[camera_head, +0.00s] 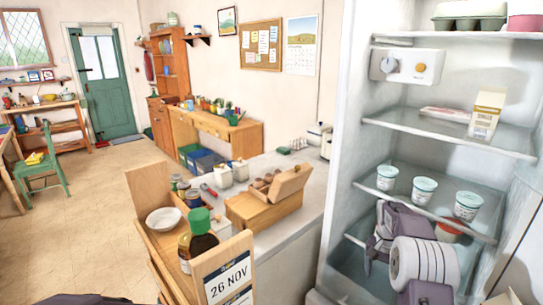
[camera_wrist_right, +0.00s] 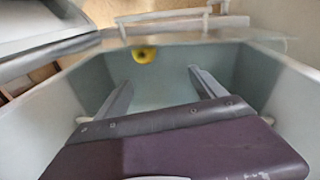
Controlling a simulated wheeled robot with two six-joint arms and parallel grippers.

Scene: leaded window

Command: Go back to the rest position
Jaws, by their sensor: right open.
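My right gripper (camera_head: 388,236) is inside the open fridge (camera_head: 343,150), in front of the lower shelf. In the right wrist view its two fingers (camera_wrist_right: 162,82) stand wide apart with nothing between them. Beyond them is a pale, walled space with a small yellow thing (camera_wrist_right: 144,54) at its far side; I cannot tell what it is. My left gripper does not show.
White tubs with teal lids (camera_head: 424,190) stand on the fridge shelf close above my right gripper, and a red-brown tub (camera_head: 449,231) is beside it. A wooden caddy (camera_head: 150,200) with bottles and a bowl (camera_head: 163,219) stands left of the fridge by the counter (camera_head: 290,225).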

